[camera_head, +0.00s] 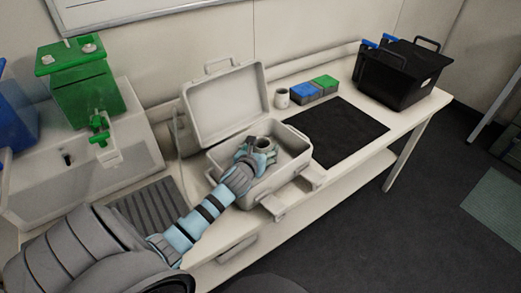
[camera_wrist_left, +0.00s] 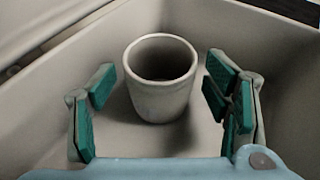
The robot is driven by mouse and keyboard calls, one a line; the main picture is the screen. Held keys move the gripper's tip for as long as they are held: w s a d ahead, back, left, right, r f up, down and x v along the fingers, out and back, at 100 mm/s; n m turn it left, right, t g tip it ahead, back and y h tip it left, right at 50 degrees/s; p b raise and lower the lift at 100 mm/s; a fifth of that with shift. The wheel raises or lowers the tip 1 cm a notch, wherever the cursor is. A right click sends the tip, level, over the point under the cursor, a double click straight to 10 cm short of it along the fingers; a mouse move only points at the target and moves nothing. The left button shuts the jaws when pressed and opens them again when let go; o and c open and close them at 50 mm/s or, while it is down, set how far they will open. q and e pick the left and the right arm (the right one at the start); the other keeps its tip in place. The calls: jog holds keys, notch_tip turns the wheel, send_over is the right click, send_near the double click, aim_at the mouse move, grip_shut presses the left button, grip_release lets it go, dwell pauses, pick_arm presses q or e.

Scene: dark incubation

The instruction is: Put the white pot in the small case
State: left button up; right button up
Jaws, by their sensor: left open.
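The small case (camera_head: 224,103) is a pale grey box on the bench with its lid raised. The white pot (camera_wrist_left: 160,88) stands upright on the case floor in the left wrist view; its top also shows in the head view (camera_head: 265,144). My left gripper (camera_head: 262,153) reaches down into the case. Its green-padded fingers (camera_wrist_left: 162,92) are open, one on each side of the pot, with a visible gap on both sides. In the head view the gripper hides the pot's lower part. My right gripper is not in view.
A second small pale cup (camera_head: 282,99) stands behind the case, beside blue and green boxes (camera_head: 314,89). A black mat (camera_head: 337,131) lies to the right, and a black crate (camera_head: 403,75) stands at the far end. A green container (camera_head: 82,91) is at left.

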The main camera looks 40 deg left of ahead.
pick_arm(q)
jog(key=shift+r, duration=0.15)
jog(key=p+v, duration=0.3)
jog(key=v, duration=0.9)
jog(key=shift+r, duration=0.5)
